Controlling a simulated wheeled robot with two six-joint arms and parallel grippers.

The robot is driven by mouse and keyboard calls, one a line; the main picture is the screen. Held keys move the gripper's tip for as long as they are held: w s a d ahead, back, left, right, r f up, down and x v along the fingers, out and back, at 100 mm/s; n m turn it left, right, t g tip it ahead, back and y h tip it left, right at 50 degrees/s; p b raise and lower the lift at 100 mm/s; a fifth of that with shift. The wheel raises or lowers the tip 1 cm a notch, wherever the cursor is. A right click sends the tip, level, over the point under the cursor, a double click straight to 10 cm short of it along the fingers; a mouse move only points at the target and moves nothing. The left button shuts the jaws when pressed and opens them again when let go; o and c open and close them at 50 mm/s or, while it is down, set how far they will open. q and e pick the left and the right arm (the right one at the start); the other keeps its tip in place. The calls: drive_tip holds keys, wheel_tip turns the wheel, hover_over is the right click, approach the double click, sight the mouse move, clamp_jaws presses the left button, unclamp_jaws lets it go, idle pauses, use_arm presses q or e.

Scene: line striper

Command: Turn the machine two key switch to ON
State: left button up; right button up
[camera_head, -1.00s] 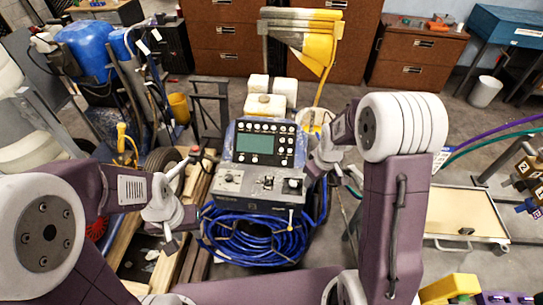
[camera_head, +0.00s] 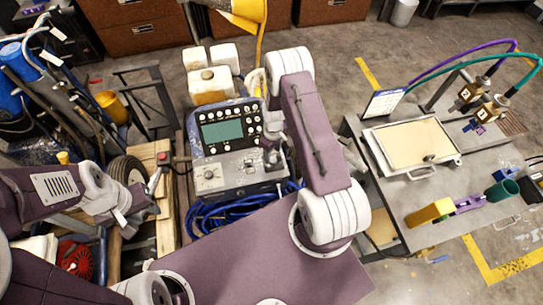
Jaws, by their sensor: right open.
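The blue machine's control panel has a green display (camera_head: 222,131) with rows of round knobs around it. Below it is a grey lower switch panel (camera_head: 230,180) with a large dial (camera_head: 208,175) at its left. My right gripper (camera_head: 271,158) is open over the right part of that panel, partly hidden by my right arm. The key switch is too small and too covered to make out, and I cannot tell whether the gripper touches it. My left gripper (camera_head: 138,204) is open and empty, left of the machine, above wooden beams.
Blue hose (camera_head: 215,215) lies coiled under the panel. White jugs (camera_head: 210,84) stand behind it. At right is a grey workbench (camera_head: 400,195) with a tray (camera_head: 412,145), hoses and a yellow tool (camera_head: 430,211). Bare floor lies behind the bench.

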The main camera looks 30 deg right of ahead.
sight(273, 160)
drive_tip(key=f, duration=0.4)
drive_tip(key=shift+s+d+f+p, duration=0.15)
drive_tip(key=shift+s+f+p, duration=0.05)
drive_tip(key=shift+f+p, duration=0.1)
drive_tip(key=shift+w, duration=0.1)
drive_tip(key=shift+c, duration=0.5)
clamp_jaws()
